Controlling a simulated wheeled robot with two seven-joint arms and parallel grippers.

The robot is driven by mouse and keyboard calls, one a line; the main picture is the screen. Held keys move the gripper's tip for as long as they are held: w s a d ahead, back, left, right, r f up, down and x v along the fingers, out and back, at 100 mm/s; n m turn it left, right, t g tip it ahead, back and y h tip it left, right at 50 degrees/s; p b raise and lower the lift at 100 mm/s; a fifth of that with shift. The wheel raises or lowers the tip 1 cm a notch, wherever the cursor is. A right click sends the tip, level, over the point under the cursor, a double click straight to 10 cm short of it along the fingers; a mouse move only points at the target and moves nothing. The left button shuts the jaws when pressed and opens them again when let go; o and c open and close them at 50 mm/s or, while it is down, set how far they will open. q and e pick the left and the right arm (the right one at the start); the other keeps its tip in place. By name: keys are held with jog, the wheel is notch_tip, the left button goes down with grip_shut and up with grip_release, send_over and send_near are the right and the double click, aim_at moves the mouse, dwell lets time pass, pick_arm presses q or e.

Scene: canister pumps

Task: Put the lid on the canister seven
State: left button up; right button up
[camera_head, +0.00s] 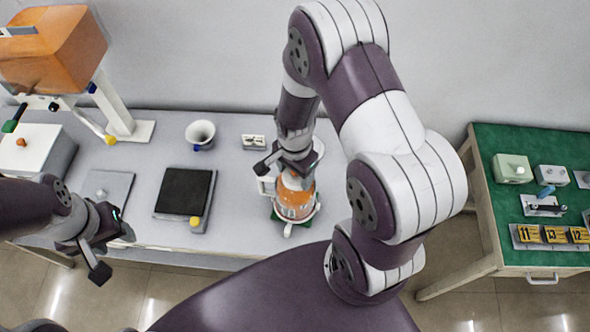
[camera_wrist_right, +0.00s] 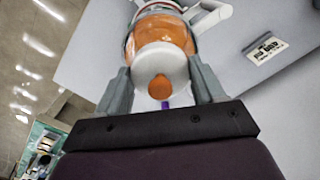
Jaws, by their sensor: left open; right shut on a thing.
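The orange and white canister (camera_head: 295,205) stands near the front edge of the grey table, with a white handle on its left side. No number is readable on it. My right gripper (camera_head: 288,170) is above it, pointing down. In the right wrist view a white lid (camera_wrist_right: 160,62) with an orange knob (camera_wrist_right: 160,87) sits between the fingers, and my gripper is shut on it. The orange canister body (camera_wrist_right: 162,35) shows just behind the lid. I cannot tell whether the lid is seated on the rim. My left gripper (camera_head: 113,252) is open and empty at the table's front left.
A black-topped pad (camera_head: 184,190), a white cup (camera_head: 200,133) and a small label plate (camera_head: 254,142) are on the grey table. An orange machine (camera_head: 55,50) stands at the back left. A green table (camera_head: 500,138) with number plates is at the right.

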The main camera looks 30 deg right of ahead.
dwell(0.4)
jog(key=o, duration=1.1)
notch_tip(320, 180, up, 7)
jog(key=p, duration=0.7)
grip_shut()
